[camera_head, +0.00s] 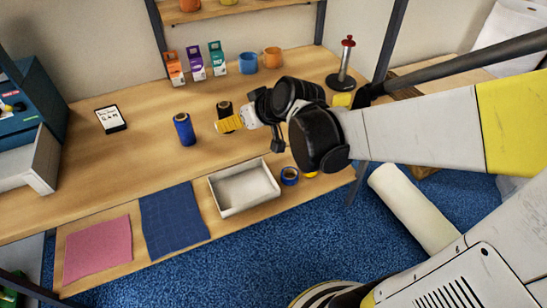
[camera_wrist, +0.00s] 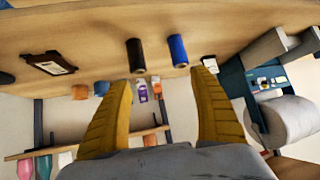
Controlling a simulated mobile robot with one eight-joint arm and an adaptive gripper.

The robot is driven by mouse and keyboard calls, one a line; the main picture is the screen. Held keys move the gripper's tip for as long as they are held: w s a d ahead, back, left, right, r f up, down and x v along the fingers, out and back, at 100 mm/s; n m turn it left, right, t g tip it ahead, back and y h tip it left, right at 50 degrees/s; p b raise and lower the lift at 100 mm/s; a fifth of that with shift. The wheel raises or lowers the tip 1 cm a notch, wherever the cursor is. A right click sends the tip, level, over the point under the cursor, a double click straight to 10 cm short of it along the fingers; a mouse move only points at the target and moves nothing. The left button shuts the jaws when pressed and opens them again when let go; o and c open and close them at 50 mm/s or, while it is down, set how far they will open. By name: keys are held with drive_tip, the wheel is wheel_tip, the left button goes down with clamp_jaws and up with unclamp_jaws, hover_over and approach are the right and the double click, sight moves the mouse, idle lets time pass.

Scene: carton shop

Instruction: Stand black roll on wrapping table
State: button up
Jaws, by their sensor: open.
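A black roll (camera_head: 224,108) stands upright on the wooden wrapping table (camera_head: 95,170), partly hidden behind my gripper's yellow fingers in the head view. My gripper (camera_head: 222,126) is open and empty, pointing left at the near side of the black roll. In the wrist view the black roll (camera_wrist: 135,56) is ahead of my open gripper (camera_wrist: 162,76), nearer the left finger, and not between the fingers. A blue roll (camera_head: 184,129) stands upright to the left of it. The blue roll (camera_wrist: 178,51) is on the right in the wrist view.
Several small cartons (camera_head: 195,62), a blue mug (camera_head: 247,62) and an orange mug (camera_head: 272,57) line the table's back. A red-topped post (camera_head: 347,62) stands at right. A white tray (camera_head: 244,188), a blue tape roll (camera_head: 289,176) and cloths (camera_head: 98,250) lie in front.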

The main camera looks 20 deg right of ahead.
drive_tip(key=s+d+m+g+h, duration=0.1)
drive_tip(key=s+m+g+h, duration=0.1)
drive_tip(key=s, duration=1.6)
drive_tip(key=shift+s+d+r+m+g+h, duration=0.3)
drive_tip(key=shift+s+d+r+h, duration=0.1)
drive_tip(key=shift+h, duration=0.1)
drive_tip(key=shift+c, duration=0.2)
